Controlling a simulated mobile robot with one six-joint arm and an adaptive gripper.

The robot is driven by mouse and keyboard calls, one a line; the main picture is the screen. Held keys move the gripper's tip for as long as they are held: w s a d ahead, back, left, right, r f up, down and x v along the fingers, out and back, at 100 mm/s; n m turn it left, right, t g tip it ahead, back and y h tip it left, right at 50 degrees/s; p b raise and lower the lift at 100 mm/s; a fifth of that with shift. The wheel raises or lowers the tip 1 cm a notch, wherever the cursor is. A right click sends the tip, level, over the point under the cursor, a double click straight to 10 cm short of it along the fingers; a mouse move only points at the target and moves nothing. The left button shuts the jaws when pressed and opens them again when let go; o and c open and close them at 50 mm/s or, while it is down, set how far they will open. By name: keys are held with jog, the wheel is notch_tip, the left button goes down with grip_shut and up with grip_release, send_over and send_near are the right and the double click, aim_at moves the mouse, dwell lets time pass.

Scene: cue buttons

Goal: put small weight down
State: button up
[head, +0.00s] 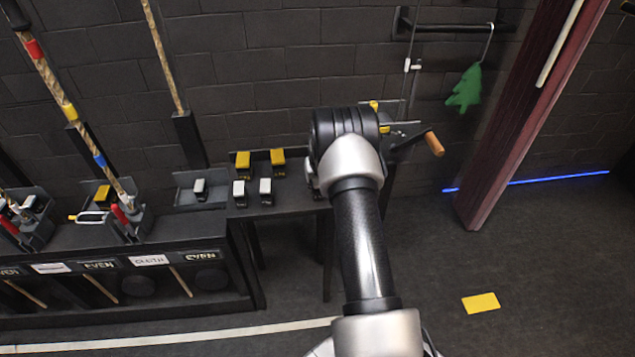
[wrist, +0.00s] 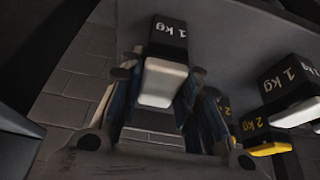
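In the wrist view a small weight (wrist: 167,78), black with a white-grey end and marked 1 kg, sits between the two fingers of my gripper (wrist: 152,100). The fingers lie against its two sides, so the gripper looks shut on it. A dark flat surface lies close behind the weight; I cannot tell whether they touch. In the head view my arm hides the gripper and most of what it holds.
White-marked weights (head: 239,188) and yellow-marked weights (head: 278,157) stand on a black shelf left of my arm. Another white-marked weight (head: 200,186) stands further left. A crank handle (head: 434,144) juts out at right. The floor at lower right holds a yellow card (head: 481,303).

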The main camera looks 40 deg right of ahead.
jog(key=o, duration=0.4)
jog(key=shift+r, duration=0.1)
